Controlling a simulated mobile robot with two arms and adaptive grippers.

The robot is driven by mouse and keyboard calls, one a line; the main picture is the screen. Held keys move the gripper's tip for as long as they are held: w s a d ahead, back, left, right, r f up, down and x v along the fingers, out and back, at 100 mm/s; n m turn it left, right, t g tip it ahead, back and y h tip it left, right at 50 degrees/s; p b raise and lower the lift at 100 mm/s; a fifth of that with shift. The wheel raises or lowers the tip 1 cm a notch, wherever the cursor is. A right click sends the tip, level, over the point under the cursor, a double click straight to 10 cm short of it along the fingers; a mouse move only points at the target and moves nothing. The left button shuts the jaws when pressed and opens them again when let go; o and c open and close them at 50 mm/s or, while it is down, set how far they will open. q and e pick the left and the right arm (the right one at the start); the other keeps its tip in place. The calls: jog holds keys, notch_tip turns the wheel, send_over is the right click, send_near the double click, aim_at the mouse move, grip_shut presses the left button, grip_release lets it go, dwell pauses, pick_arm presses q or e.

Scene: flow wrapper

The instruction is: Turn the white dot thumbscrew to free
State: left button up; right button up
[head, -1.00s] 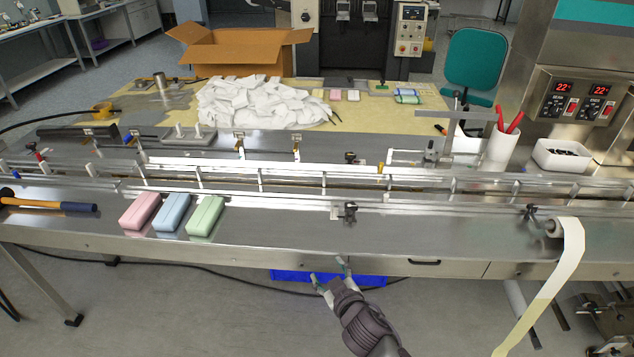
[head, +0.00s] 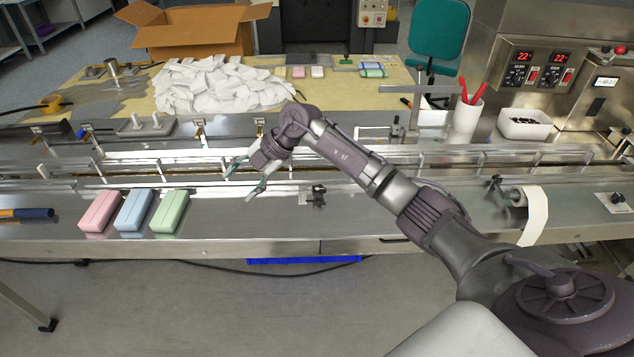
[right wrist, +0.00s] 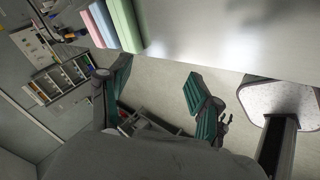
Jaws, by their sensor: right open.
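I cannot make out a white dot on any thumbscrew. A dark clamp with a knob (head: 318,195) stands on the front rail of the steel machine bed (head: 250,225). Small brass-coloured posts (head: 200,136) stand along the back rail. My right forearm hides part of the rails. My left gripper is out of view.
Pink (head: 100,211), blue (head: 135,210) and green (head: 170,211) bars lie at the front left. A film roll (head: 535,210) hangs at the right. Behind are a white pouch pile (head: 220,88), a cardboard box (head: 190,30), a cup with red-handled tools (head: 466,120) and a white bin (head: 524,124).

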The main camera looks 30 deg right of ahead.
jog(key=d+r+m+g+h, duration=0.25)
jog(key=d+h, duration=0.25)
jog(key=d, duration=0.7)
jog(key=r+m+g+h, duration=0.2)
jog(key=m+h, duration=0.1)
send_over(320, 188)
jog(key=shift+n+t, duration=0.25)
notch_tip(320, 188, down, 13)
jog(key=p, duration=0.2)
jog(key=shift+f+p, duration=0.15)
jog(key=shift+p, duration=0.25)
jog(key=c, duration=1.1)
jog(key=shift+c, duration=0.2)
